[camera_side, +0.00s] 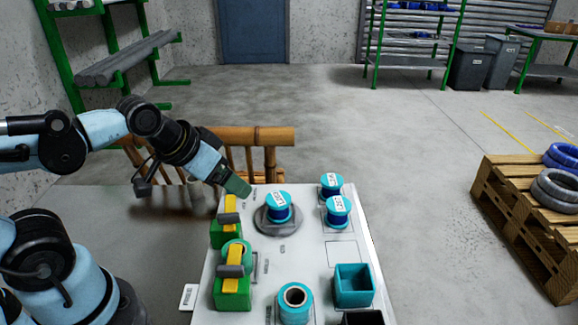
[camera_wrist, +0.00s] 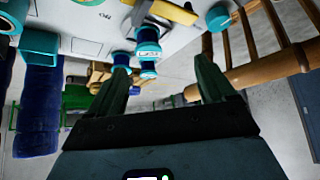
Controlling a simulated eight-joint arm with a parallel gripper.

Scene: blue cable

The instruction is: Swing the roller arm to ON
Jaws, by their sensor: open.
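Two green blocks, each with a yellow arm and a grey roller, stand on the left side of the white panel (camera_side: 305,260). The far roller arm (camera_side: 230,203) and the near roller arm (camera_side: 235,255) both stand roughly upright. I cannot tell which is meant or read its ON mark. My gripper (camera_side: 240,188) is just above the panel's far left part, right of and slightly beyond the far roller arm, apart from it. In the wrist view my gripper (camera_wrist: 165,75) is open and empty, and a yellow arm (camera_wrist: 174,11) shows at the top edge.
A blue spool (camera_side: 279,208) sits on a grey round base right of my gripper. Two more spools (camera_side: 338,210) stand at the far right. A teal box (camera_side: 353,286) and a teal ring-topped cylinder (camera_side: 295,303) are nearer. A bamboo chair (camera_side: 265,137) stands behind the panel.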

